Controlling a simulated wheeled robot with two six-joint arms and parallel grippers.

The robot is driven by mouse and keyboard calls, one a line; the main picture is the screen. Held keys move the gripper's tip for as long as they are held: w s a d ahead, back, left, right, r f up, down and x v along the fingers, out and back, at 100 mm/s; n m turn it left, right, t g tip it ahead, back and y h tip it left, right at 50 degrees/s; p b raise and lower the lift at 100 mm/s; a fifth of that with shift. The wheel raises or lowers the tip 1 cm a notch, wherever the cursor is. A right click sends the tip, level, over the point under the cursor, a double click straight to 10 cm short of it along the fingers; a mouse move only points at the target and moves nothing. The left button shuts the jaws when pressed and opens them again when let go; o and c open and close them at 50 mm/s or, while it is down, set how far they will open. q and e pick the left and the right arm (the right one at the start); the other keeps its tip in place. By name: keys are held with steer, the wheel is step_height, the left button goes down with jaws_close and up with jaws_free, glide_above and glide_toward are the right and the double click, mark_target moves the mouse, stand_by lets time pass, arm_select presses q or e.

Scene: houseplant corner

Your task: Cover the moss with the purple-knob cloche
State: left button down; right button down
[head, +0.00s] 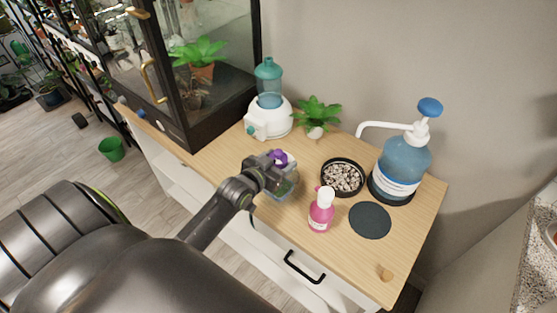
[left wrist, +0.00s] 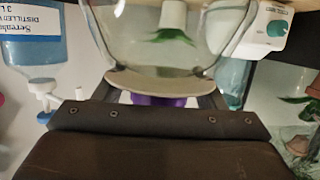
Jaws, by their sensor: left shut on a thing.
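The purple-knob cloche (head: 291,171) is a clear glass dome on the left middle of the wooden cabinet top. My left gripper (head: 270,168) is shut on its purple knob (head: 279,157) from above. In the left wrist view the knob (left wrist: 160,101) sits between the fingers, against a pale disc, with the clear glass (left wrist: 120,40) beyond. Green that looks like the moss (head: 283,187) shows through the glass below my gripper. I cannot tell whether the dome's rim touches the surface. My right gripper is not in view.
A pebble dish (head: 342,192), pink bottle (head: 321,213), black disc (head: 370,220) and blue pump jug (head: 402,165) stand to the right. A white-and-teal device (head: 268,118) and small plant (head: 318,113) stand behind. A glass case (head: 215,85) stands at left.

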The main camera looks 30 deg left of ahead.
arm_select(q)
steer(key=shift+w, duration=0.1)
stand_by(0.7)
steer(key=shift+c, duration=1.6)
jaws_free()
steer(key=shift+o, duration=0.5)
steer(key=shift+f, duration=0.2)
steer(key=v, duration=1.7)
steer(key=shift+s+r+b, duration=0.2)
steer(key=shift+s+b, duration=0.1)
steer(key=shift+b, duration=0.15)
